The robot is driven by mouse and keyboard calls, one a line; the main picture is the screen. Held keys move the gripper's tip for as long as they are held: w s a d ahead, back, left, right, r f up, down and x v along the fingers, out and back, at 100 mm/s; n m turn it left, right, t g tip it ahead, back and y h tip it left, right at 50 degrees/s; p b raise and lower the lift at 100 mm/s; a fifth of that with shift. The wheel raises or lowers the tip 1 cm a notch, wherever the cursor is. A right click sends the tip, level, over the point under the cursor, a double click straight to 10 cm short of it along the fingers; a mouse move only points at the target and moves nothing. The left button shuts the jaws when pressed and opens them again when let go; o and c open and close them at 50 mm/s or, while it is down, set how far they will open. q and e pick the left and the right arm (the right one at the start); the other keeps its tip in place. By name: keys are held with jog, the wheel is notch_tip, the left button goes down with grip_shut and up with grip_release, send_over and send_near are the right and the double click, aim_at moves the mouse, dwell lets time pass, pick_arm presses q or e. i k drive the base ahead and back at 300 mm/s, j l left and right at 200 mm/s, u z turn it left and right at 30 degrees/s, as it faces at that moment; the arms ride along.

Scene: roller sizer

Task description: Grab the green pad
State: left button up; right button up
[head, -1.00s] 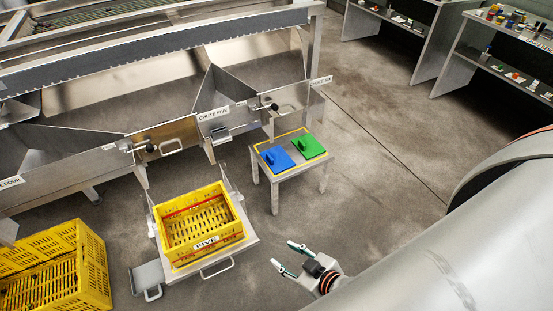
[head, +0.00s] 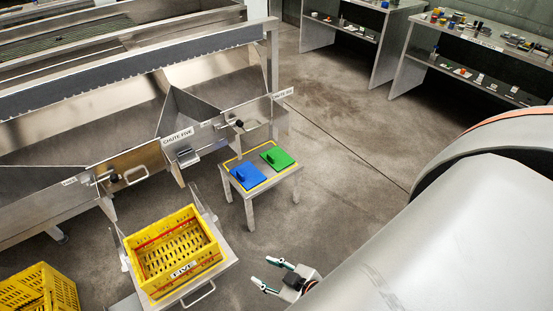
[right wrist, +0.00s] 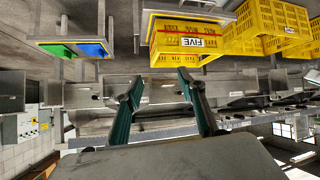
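The green pad (head: 277,157) lies on a small grey table (head: 252,190) with a yellow outline on its top. It is to the right of a blue pad (head: 246,175) that has a raised handle. In the right wrist view the green pad (right wrist: 57,50) shows edge-on beside the blue pad (right wrist: 92,49). My right gripper (head: 270,276) is open and empty, in front of the table and well apart from the pads. Its two fingers stand apart in the right wrist view (right wrist: 160,90). My left gripper is not in view.
A yellow crate marked FIVE (head: 178,253) sits on a stand left of the table. Another yellow crate (head: 40,292) is at the lower left. The metal chutes (head: 130,165) run behind the table. Shelves (head: 470,60) stand at the far right. The floor right of the table is clear.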

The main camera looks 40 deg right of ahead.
aim_at(279, 160)
jog(key=i+l, duration=0.15)
jog(key=l, duration=0.35)
jog(key=i+l, duration=0.15)
jog(key=l, duration=0.4)
jog(key=i+l, duration=0.15)
jog(key=l, duration=0.35)
jog(key=i+l, duration=0.15)
jog(key=l, duration=0.4)
jog(key=i+l, duration=0.2)
jog(key=l, duration=0.3)
jog(key=i+l, duration=0.15)
jog(key=l, duration=0.35)
jog(key=i+l, duration=0.15)
jog(key=l, duration=0.4)
jog(key=i+l, duration=0.15)
jog(key=l, duration=0.35)
jog(key=u, duration=0.05)
